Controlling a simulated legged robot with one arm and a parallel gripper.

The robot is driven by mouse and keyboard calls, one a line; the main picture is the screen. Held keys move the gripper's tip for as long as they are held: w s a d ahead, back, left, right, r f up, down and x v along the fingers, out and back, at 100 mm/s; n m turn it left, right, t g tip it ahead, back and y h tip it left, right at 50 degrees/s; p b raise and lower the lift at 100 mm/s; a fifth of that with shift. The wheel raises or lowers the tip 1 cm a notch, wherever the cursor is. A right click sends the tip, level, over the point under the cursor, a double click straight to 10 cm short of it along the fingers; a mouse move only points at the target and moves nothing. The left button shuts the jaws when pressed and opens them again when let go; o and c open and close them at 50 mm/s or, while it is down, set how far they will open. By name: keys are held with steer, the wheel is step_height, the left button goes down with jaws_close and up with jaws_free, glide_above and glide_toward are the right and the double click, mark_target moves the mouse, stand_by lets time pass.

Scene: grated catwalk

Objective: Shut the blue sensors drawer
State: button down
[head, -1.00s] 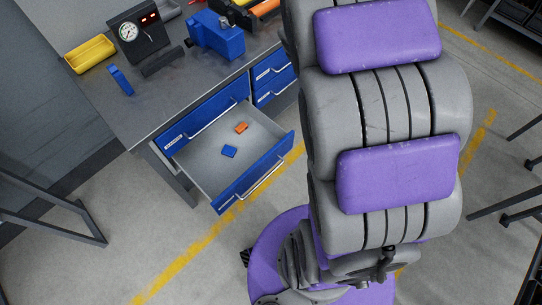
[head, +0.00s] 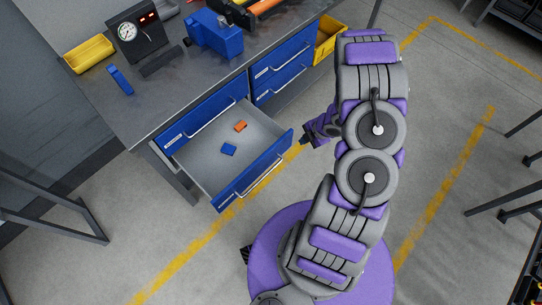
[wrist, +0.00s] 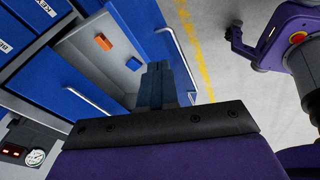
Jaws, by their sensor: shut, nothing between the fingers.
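An open drawer (head: 254,172) with a blue front and grey inside sticks out from the left side of the workbench. It holds an orange block (head: 240,126) and a blue block (head: 229,150). Its label is too small to read. My gripper (head: 307,138) is just off the right end of the drawer front in the head view; contact cannot be told. In the wrist view my shut, empty fingers (wrist: 158,84) overlap the picture of the open drawer front (wrist: 150,22), near its silver handle.
The workbench (head: 150,105) carries a gauge box (head: 138,32), a yellow bin (head: 89,54) and a blue vise (head: 216,35). Closed blue drawers (head: 283,72) sit right of the open one. Floor before the drawer is clear. Dark metal legs (head: 70,218) stand at the left.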

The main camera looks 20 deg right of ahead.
steer(key=s+a+f+n+y, duration=0.2)
steer(key=s+a+f+y, duration=0.1)
steer(key=a, duration=0.3)
steer(key=b, duration=0.2)
glide_toward(264, 160)
step_height(264, 160, down, 3)
steer(key=s, duration=0.3)
steer(key=w+a, duration=0.2)
steer(key=w, duration=0.1)
steer(key=shift+w+a+f, duration=0.15)
steer(key=shift+f, duration=0.25)
steer(key=shift+w+a, duration=0.2)
steer(key=shift+w, duration=0.35)
steer(key=shift+w, duration=0.1)
